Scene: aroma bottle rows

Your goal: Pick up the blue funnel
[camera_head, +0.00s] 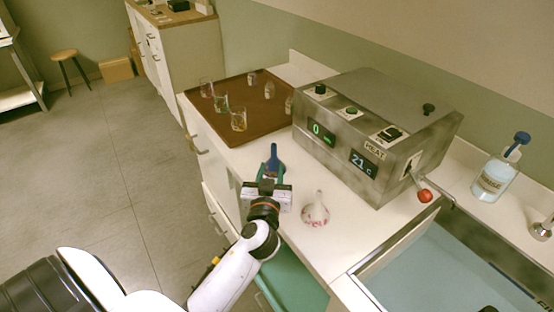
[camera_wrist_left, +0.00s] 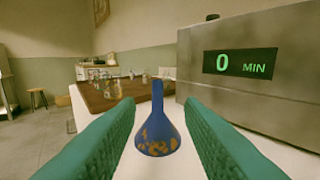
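The blue funnel (camera_head: 273,158) stands upright, spout up, on the white counter in front of the grey heating box. In the left wrist view the blue funnel (camera_wrist_left: 157,128) has orange-brown patches on its cone. My left gripper (camera_head: 269,172) reaches toward it from the near side. In the left wrist view its two teal fingers are spread wide, with the funnel centred between and just beyond their tips; I see no contact. My right gripper is not in view.
A white funnel with red marks (camera_head: 316,214) stands close to the right of my left gripper. The grey heating box (camera_head: 372,135) stands just behind. A brown tray (camera_head: 247,122) holds several glasses and small bottles. A sink (camera_head: 440,275) and a clear bottle with a blue top (camera_head: 494,177) are at right.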

